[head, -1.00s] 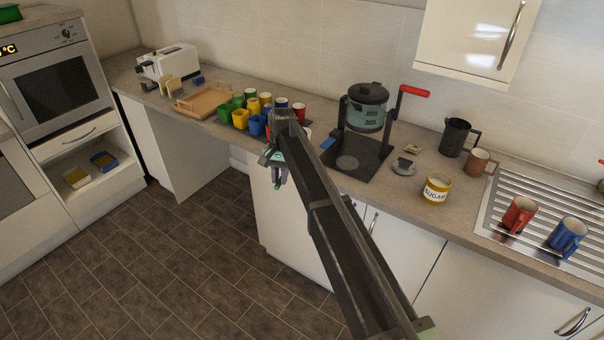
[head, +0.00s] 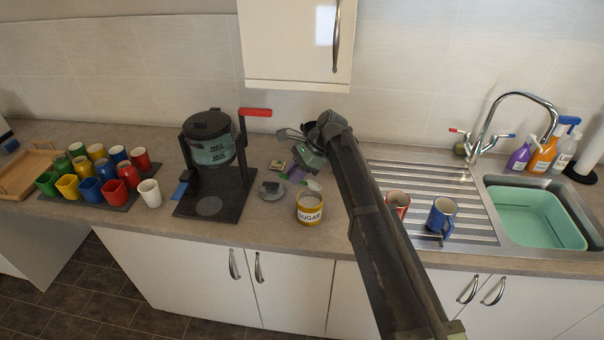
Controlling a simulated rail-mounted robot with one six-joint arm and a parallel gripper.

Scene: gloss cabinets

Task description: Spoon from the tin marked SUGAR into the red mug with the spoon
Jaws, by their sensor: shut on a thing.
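The white tin with a yellow band marked SUGAR (head: 309,214) stands open and upright near the counter's front edge. The red mug (head: 399,201) stands on the ribbed drainer, its left side hidden behind my arm. My gripper (head: 303,174) is above and behind the tin, clear of it. It is shut on what looks like the spoon (head: 313,185); a pale green end sticks out below the jaws towards the tin. The rest of the spoon is hard to make out against the jaws and dark items behind. The tin's contents are not clear.
A blue mug (head: 441,215) stands right of the red one. A dark stand with a glass pot (head: 209,150) and red handle (head: 255,112) is left of the tin, with a small grey item (head: 271,190) between. Coloured cups fill a dark tray (head: 118,196). A wall cabinet (head: 290,45) hangs above.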

